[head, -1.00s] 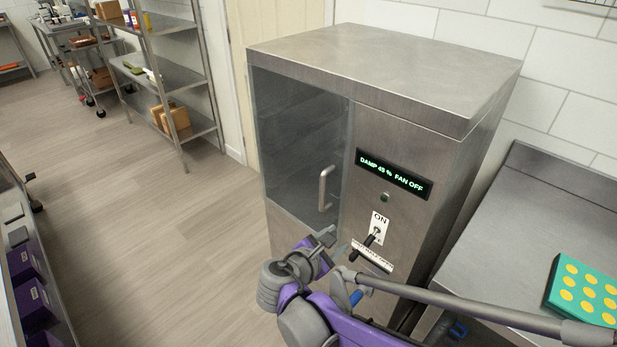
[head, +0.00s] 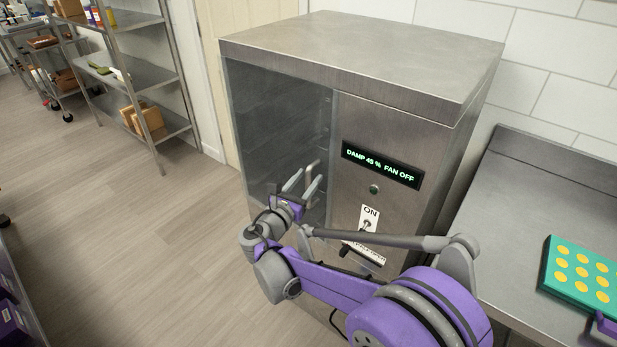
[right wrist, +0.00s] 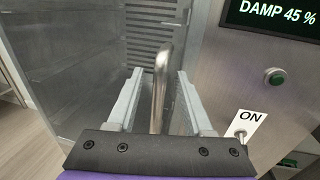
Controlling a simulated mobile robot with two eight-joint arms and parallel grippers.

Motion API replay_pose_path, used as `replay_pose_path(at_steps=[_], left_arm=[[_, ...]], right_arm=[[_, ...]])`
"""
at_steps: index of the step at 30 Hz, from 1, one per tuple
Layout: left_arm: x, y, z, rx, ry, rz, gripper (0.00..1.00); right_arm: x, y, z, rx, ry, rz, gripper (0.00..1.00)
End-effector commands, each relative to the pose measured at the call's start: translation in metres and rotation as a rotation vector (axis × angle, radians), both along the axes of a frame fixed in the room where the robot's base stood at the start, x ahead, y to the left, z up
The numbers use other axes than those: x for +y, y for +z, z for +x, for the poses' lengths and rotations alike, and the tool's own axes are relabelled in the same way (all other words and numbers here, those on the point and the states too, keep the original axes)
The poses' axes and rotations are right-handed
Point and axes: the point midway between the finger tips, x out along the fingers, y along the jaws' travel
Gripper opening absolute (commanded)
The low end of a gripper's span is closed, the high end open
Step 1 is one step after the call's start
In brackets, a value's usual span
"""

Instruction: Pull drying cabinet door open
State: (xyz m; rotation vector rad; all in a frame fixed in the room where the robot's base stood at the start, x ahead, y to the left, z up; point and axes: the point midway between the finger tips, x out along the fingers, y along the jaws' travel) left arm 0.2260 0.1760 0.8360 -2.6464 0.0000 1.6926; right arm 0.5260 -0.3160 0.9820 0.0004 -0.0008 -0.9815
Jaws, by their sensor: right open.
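The drying cabinet (head: 410,125) is a steel box with a dark glass door (head: 278,130) on its front left. The door looks shut in the head view. Its upright metal handle (right wrist: 160,85) stands between the two fingers of my right gripper (right wrist: 158,95) in the right wrist view. The fingers are open, with a gap visible on both sides of the handle. In the head view my right gripper (head: 302,187) is at the handle, which it partly hides. My left gripper is not in view.
The cabinet panel has a display (head: 382,164) reading DAMP 45 % FAN OFF, a green button (head: 375,189) and a switch (head: 367,225) marked ON. A steel table (head: 520,210) with a teal tray (head: 552,281) stands right. The floor left of the cabinet is clear.

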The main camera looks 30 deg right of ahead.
Motion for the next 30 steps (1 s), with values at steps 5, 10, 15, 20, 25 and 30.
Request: replay_pose_path(at_steps=[5, 10, 15, 20, 25, 30], left_arm=[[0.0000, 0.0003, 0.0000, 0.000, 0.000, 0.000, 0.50], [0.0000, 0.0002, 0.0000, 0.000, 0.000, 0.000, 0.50], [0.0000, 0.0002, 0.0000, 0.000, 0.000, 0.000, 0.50], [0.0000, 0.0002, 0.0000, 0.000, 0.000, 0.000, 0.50], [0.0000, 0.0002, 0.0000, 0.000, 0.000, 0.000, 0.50], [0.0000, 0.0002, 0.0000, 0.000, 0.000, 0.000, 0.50]], right_arm=[[-0.0087, 0.0001, 0.0053, -0.001, 0.000, 0.001, 0.51], [-0.0091, 0.0000, 0.0058, -0.001, 0.000, 0.001, 0.51], [-0.0090, -0.0001, 0.0056, 0.000, 0.000, 0.001, 0.35], [-0.0090, -0.0001, 0.0055, 0.000, 0.000, 0.001, 0.06], [-0.0090, -0.0001, 0.0055, 0.000, 0.000, 0.001, 0.00], [-0.0089, -0.0001, 0.0054, 0.000, 0.000, 0.001, 0.00]])
